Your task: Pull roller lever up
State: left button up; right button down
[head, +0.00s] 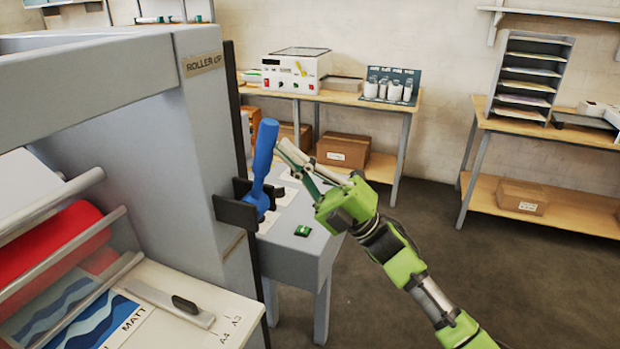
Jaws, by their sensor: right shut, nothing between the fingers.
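The blue roller lever (263,165) stands nearly upright in a dark bracket (236,214) on the side of the grey laminator (160,130). A label reading "ROLLER UP" (203,63) is on the laminator's upper corner above it. My right gripper (282,153) is green with pale fingers. It is shut and empty, its fingertips just right of the lever's shaft. I cannot tell if they touch the lever. My left gripper is not in view.
A red roll (50,255) and a feed table with a sliding guide (170,303) are at the lower left. A green switch (303,231) sits on a grey side surface below my gripper. Benches with equipment (297,72) and a paper rack (530,78) stand behind. Open floor lies at right.

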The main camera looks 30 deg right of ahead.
aim_at(271, 143)
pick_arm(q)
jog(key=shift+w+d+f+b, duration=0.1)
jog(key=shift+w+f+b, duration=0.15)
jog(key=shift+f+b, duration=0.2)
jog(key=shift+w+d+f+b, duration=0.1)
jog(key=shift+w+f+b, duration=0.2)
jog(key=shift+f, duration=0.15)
pick_arm(e)
jog(key=shift+w+a+r, duration=0.35)
jog(key=shift+w+a, duration=0.2)
jog(key=shift+w, duration=0.2)
jog(key=shift+w+a+r, duration=0.35)
jog(key=shift+w+a, duration=0.2)
jog(key=shift+w, duration=0.2)
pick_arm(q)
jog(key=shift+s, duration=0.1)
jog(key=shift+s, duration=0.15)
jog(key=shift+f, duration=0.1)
